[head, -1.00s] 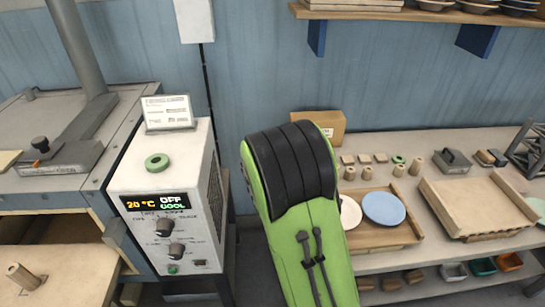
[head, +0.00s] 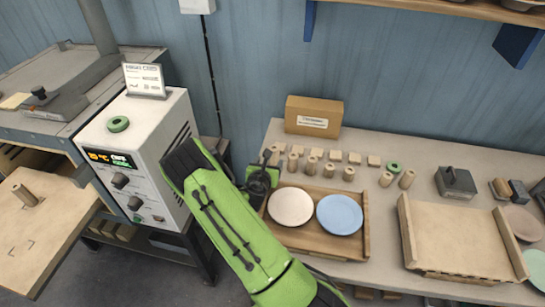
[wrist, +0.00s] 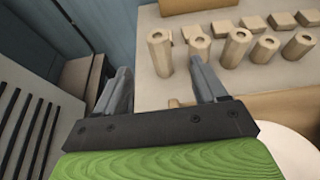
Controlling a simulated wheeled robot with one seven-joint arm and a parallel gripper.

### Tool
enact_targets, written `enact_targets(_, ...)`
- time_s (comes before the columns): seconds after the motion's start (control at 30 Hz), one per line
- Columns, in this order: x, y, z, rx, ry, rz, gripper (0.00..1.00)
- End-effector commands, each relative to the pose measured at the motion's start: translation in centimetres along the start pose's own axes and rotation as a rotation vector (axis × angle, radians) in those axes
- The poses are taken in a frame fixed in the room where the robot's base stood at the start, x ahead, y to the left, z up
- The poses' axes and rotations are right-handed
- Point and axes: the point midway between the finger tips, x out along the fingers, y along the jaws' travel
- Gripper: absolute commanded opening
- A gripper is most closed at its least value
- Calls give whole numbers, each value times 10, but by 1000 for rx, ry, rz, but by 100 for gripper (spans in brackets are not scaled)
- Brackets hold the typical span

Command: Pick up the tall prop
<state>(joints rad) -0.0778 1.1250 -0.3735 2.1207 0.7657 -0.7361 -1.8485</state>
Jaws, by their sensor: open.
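Several short cylindrical props with holes in their tops stand in a row on the grey bench. In the wrist view the leftmost prop (wrist: 160,52) looks the tallest of that row. It stands upright beyond and between my two fingers. My gripper (wrist: 160,72) is open and empty, and apart from the props as far as I can see. In the head view my gripper (head: 265,165) is beside the left end of the row and partly hides it.
A wooden tray (head: 365,235) holds a cream plate (head: 291,206) and a blue plate (head: 340,214) just in front of the row. A cardboard box (head: 313,117) stands behind it. The control box (head: 150,125) is at the left. Another wooden tray (head: 460,240) is at the right.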

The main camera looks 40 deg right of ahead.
Motion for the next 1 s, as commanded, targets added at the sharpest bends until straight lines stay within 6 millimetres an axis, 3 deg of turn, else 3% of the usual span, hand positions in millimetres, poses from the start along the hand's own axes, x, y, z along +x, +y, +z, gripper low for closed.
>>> enact_targets(0.3,76,-2,0,7,0,-4,71)
enact_targets(0.47,94,-1,1,6,0,-3,71)
enact_targets(0.7,133,1,0,7,0,-4,71)
enact_targets(1.0,140,2,0,5,1,-2,70)
